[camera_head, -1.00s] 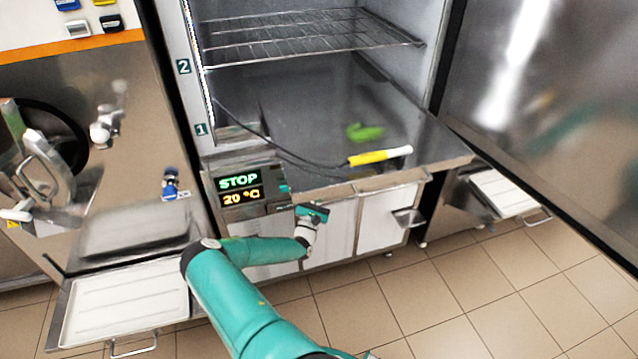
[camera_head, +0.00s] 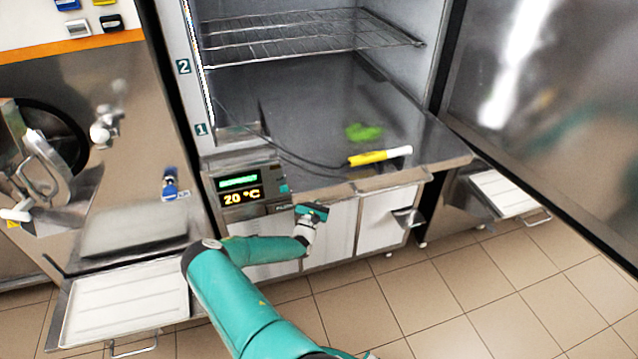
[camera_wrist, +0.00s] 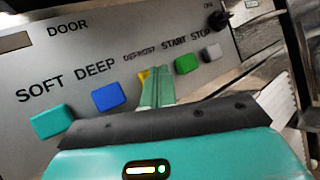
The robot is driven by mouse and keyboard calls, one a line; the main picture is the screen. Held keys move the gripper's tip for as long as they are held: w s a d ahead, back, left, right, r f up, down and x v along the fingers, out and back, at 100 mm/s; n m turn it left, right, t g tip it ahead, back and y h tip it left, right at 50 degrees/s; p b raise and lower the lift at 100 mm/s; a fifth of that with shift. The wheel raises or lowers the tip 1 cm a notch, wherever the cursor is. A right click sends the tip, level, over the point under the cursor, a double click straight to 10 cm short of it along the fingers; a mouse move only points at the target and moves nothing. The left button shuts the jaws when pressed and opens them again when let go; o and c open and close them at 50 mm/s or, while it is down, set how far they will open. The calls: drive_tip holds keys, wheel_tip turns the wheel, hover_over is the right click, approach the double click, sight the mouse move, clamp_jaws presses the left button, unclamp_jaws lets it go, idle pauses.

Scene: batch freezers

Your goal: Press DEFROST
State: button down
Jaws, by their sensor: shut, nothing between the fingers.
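In the wrist view, a grey control panel (camera_wrist: 60,70) carries the labels SOFT, DEEP, DEFROST, START and STOP. The DEFROST button is yellow (camera_wrist: 142,75), and only a sliver shows beside my fingertips; the rest is hidden behind them. My gripper (camera_wrist: 157,80) is shut and empty, its fingertips at the yellow button. I cannot tell for certain whether they touch it. In the head view my gripper (camera_head: 312,212) is at the front of the freezer, right of the display (camera_head: 240,188). The display shows a lit green bar, its text unreadable, above "20 °C".
Beside the yellow button are a blue button (camera_wrist: 109,97) under DEEP and a green button (camera_wrist: 187,64) under START. A teal button (camera_wrist: 51,121) sits under SOFT. The freezer is open, with a yellow-and-white probe (camera_head: 380,156) on its floor. A tray (camera_head: 125,300) sticks out low left.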

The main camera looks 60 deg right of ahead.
drive_tip(key=shift+s+a, duration=0.55)
drive_tip(key=shift+a, duration=0.05)
drive_tip(key=shift+s+a, duration=1.8)
drive_tip(key=shift+r, duration=0.1)
